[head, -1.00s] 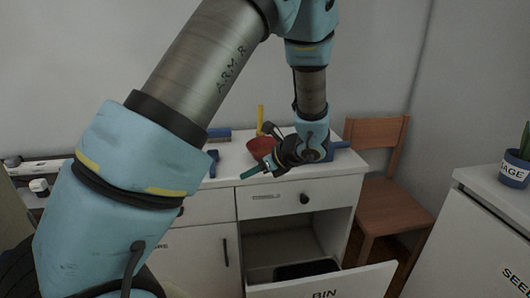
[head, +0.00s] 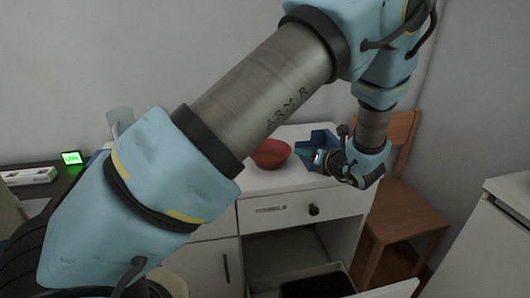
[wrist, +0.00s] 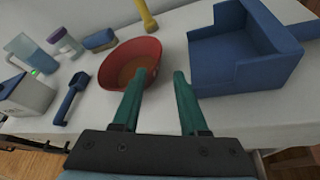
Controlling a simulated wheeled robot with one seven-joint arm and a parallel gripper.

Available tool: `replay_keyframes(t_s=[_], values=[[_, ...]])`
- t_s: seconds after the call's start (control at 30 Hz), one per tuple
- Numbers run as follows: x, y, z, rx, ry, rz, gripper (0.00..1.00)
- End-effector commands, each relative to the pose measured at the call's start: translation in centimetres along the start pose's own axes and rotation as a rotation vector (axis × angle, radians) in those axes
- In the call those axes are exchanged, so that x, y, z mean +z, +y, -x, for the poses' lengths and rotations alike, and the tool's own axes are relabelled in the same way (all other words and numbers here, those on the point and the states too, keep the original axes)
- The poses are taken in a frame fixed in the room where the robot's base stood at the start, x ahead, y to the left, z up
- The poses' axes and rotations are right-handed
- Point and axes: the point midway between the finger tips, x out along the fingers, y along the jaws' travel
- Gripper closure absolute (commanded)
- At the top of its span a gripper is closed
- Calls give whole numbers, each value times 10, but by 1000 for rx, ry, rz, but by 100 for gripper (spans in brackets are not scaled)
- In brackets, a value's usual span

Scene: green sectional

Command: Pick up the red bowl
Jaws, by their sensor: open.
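The red bowl (head: 270,153) stands upright on the white counter (head: 262,181) in the head view. It also shows in the wrist view (wrist: 115,62), left of centre, and looks empty. My gripper (head: 308,153) is just right of the bowl in the head view. In the wrist view my gripper (wrist: 160,75) is open, with nothing between its teal fingers. The left fingertip overlaps the bowl's right side in the picture; I cannot tell whether it touches. The right fingertip is between the bowl and a blue open-fronted box.
The blue box (wrist: 235,62) stands close on the right. A yellow-handled object (wrist: 147,16) lies behind the bowl. A blue scoop (wrist: 70,98), a jug (wrist: 30,52) and a brush (wrist: 100,40) are to the left. A wooden chair (head: 400,205) stands right of the counter, above whose open drawer is a closed one.

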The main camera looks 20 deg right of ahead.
Motion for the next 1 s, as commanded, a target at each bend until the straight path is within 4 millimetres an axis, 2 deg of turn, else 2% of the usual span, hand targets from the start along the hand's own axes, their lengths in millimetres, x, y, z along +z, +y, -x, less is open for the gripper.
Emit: replay_keyframes(t_s=[0.13,0.23,0.5,0.67,0.9,1.0], values=[[1,-4,0,-6,-10,-12,57],[2,-3,-9,-4,-10,-12,57],[2,-2,-49,-4,-9,-11,57],[3,0,-63,-4,-8,-11,57],[3,3,-97,-4,-8,-11,57],[2,2,-104,-6,-9,-11,57]])
